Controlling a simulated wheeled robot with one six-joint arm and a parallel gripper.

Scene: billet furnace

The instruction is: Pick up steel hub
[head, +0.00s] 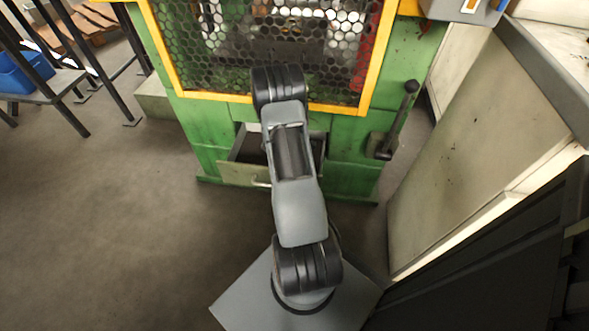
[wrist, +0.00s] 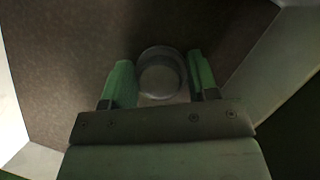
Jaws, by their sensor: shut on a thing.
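The steel hub (wrist: 161,73) is a round, pale metal piece with a raised rim, seen in the wrist view. It sits between the two green fingers of my gripper (wrist: 160,80), which is shut on it. Behind it is the dark brown floor of an open drawer (wrist: 75,60). I cannot tell whether the hub touches that floor. In the head view the open drawer (head: 242,174) juts out low from the green machine, and my arm hides the gripper and the hub.
The green machine (head: 205,135) has a yellow-framed mesh guard (head: 200,50) and a dark lever (head: 400,120) at its right. A pale cabinet (head: 460,150) stands at the right. A blue bin (head: 22,72) rests on a bench at the left. The floor at left is clear.

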